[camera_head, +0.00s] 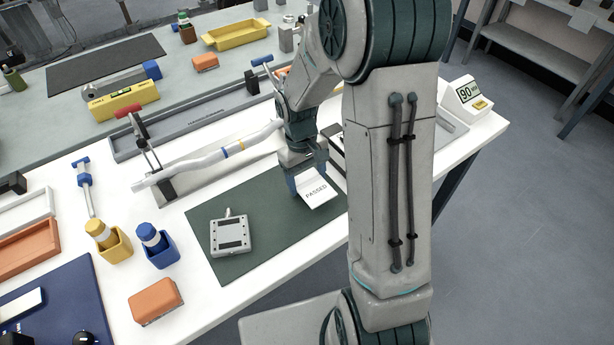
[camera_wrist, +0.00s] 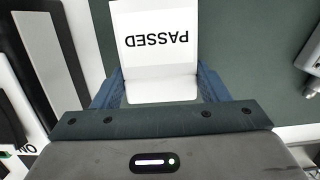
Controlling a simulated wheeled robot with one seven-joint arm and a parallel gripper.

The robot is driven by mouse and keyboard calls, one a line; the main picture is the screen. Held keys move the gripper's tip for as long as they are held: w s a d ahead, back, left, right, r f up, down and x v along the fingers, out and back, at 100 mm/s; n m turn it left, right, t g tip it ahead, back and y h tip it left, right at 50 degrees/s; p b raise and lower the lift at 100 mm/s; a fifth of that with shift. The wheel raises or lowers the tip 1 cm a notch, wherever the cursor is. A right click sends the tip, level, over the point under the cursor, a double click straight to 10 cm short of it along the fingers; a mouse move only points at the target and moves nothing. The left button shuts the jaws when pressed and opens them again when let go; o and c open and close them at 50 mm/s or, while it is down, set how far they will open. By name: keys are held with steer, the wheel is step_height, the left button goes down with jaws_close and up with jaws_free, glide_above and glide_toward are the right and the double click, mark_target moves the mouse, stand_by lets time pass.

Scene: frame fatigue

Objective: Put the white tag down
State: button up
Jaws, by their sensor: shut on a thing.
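The white tag (camera_head: 317,193) reads "PASSED" and is held in my gripper (camera_head: 308,184) over the dark green mat (camera_head: 270,212). In the wrist view the tag (camera_wrist: 153,55) lies between the two blue fingers of my gripper (camera_wrist: 158,88), with its lettering upside down. The fingers are shut on the tag's sides. The green mat (camera_wrist: 245,60) shows behind and beside the tag. I cannot tell whether the tag's lower edge touches the mat.
A grey square device (camera_head: 231,236) lies on the mat's left part. Blue (camera_head: 160,250) and yellow (camera_head: 113,244) holders with bottles and an orange block (camera_head: 155,301) stand left of the mat. A clamped white tube (camera_head: 205,160) lies behind. The mat between device and tag is clear.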

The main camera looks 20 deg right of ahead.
steer(key=shift+f, duration=0.15)
steer(key=o, duration=1)
steer(key=shift+o, duration=0.2)
step_height(320, 180, up, 11)
steer(key=w, duration=0.2)
step_height(320, 180, up, 5)
steer(key=m+t, duration=0.2)
glide_above(311, 196)
steer(key=s+r+m+t, duration=0.1)
steer(key=s+t, duration=0.1)
steer(key=s, duration=0.7)
steer(key=shift+s+m+t+y, duration=0.15)
steer(key=shift+m+t+y, duration=0.15)
steer(key=shift+m+t, duration=0.1)
